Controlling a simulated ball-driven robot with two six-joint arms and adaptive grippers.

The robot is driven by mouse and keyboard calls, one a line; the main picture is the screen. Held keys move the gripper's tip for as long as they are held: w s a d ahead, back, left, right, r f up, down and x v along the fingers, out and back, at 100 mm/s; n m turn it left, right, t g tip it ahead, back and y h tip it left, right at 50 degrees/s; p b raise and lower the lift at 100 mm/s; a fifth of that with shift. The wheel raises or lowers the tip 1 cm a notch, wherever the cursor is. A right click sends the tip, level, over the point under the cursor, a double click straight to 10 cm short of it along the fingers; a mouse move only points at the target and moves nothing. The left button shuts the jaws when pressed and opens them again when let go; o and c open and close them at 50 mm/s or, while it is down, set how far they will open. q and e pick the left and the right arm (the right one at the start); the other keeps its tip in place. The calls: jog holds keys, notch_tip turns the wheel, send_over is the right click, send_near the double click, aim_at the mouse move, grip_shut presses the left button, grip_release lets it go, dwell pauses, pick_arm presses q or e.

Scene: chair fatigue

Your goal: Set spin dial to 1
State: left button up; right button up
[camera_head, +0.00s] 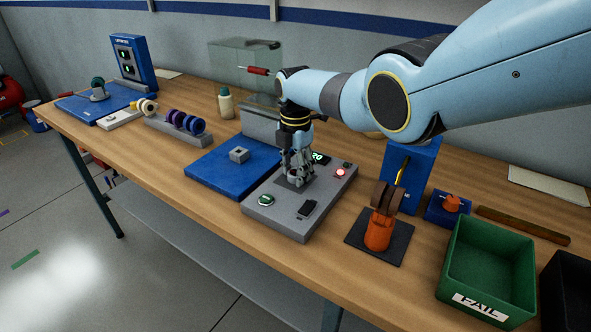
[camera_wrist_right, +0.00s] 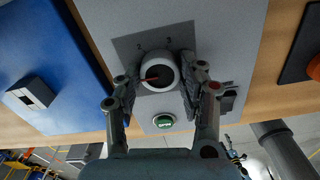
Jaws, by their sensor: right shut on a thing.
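The grey control panel (camera_head: 284,224) stands on the bench. My right gripper (camera_head: 297,179) reaches down onto it from above, shut on the spin dial. In the right wrist view the round white dial (camera_wrist_right: 160,72) sits between the two fingers of this gripper (camera_wrist_right: 160,88). A red pointer mark on the dial points to the left, slightly downward. The labels 2 and 3 show above the dial on a dark plate (camera_wrist_right: 185,36); label 1 is not clearly readable. In the head view the fingers mostly hide the dial. My left gripper is in neither view.
The panel bears a green button (camera_head: 266,199), a black switch (camera_head: 307,208), a lit red lamp (camera_head: 340,173) and a green display (camera_head: 319,158). A blue plate (camera_head: 215,170) lies left of it. An orange stand (camera_head: 378,232) and green FAIL bin (camera_head: 490,265) are at right.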

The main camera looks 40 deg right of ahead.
aim_at(295, 173)
jog(key=shift+r, duration=0.1)
jog(key=o, duration=1.2)
notch_tip(295, 173, up, 12)
jog(key=shift+f, duration=0.1)
